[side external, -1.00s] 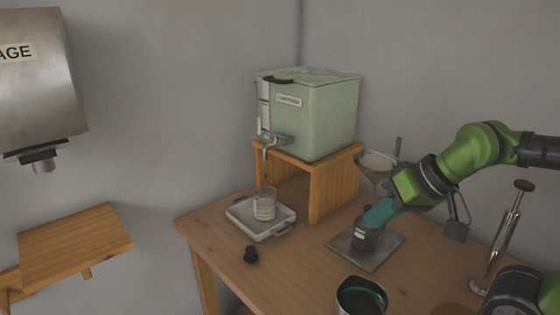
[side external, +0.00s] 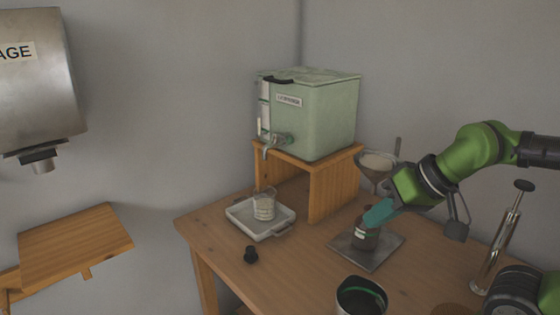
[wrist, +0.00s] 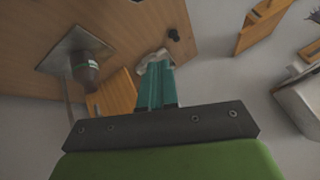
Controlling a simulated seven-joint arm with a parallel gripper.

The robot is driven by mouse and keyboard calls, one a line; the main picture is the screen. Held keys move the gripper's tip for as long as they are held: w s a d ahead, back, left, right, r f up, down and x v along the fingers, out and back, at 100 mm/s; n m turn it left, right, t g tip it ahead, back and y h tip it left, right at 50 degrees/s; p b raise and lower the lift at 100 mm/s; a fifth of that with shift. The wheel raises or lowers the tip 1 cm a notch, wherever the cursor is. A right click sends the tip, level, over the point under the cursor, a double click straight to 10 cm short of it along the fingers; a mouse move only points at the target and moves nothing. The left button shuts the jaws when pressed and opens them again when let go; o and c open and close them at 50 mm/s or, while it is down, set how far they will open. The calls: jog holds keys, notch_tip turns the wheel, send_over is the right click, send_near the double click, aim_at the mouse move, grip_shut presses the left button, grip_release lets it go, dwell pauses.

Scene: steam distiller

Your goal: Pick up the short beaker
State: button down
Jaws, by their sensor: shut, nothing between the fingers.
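The short beaker (side external: 264,207) is a clear glass vessel with graduation marks. It stands upright in a white tray (side external: 247,226) under the tap of the green tank (side external: 325,118). My gripper (side external: 370,219) is shut and empty, with its teal fingers to the right of the beaker and apart from it. In the side view the fingers overlap the top of a dark brown bottle (side external: 364,239); I cannot tell whether they touch it. In the wrist view my gripper (wrist: 155,68) has its fingers together, with a pale shape, probably the tray, partly hidden behind them.
The bottle stands on a grey plate (side external: 374,257). A black stopper (side external: 251,254) lies in front of the tray. A dark pot (side external: 361,297) is at the front. The wooden stand (side external: 336,184) bears the tank, with a funnel (side external: 377,163) behind the bottle.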

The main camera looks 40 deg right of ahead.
jog(key=c, duration=1.8)
grip_release()
jog(key=shift+c, duration=0.2)
jog(key=o, duration=1.5)
